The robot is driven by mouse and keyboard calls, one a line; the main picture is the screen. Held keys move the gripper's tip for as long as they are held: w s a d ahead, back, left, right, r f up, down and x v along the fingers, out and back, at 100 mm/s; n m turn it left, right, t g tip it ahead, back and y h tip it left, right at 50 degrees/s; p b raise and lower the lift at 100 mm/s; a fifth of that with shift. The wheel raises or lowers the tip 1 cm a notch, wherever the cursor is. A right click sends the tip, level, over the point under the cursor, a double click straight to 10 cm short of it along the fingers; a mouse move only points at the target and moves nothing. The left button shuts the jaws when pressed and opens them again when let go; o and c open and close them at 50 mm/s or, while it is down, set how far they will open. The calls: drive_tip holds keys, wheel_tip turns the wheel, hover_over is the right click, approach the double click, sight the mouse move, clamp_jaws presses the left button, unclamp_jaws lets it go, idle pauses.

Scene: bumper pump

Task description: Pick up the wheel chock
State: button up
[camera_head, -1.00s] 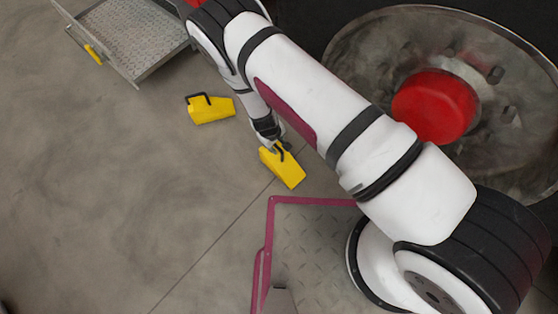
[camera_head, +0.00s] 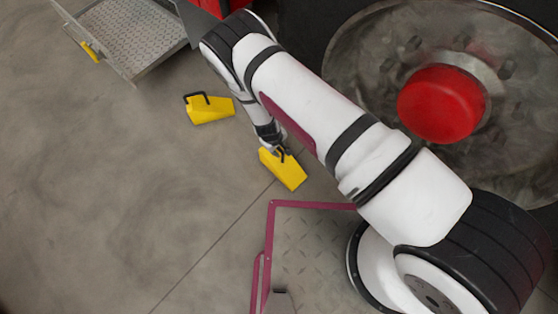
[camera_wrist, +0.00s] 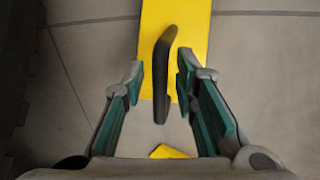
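A yellow wheel chock (camera_head: 284,170) with a dark handle lies on the floor in the head view, below the end of my arm. In the wrist view the same chock (camera_wrist: 205,35) shows at the top centre. Its black handle (camera_wrist: 163,75) stands between my two fingers, with a gap on each side. My gripper (camera_wrist: 160,82) is open around the handle. In the head view my gripper (camera_head: 275,148) is small and partly hidden by my arm. A second yellow chock (camera_head: 210,110) with a black handle lies farther left on the floor.
A large wheel with a red hub (camera_head: 441,104) stands at the right, close beside my arm. A metal step tray (camera_head: 130,40) is at the upper left. The grey floor (camera_head: 110,190) at left is clear.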

clamp_jaws()
drive_tip(key=shift+r, duration=0.1)
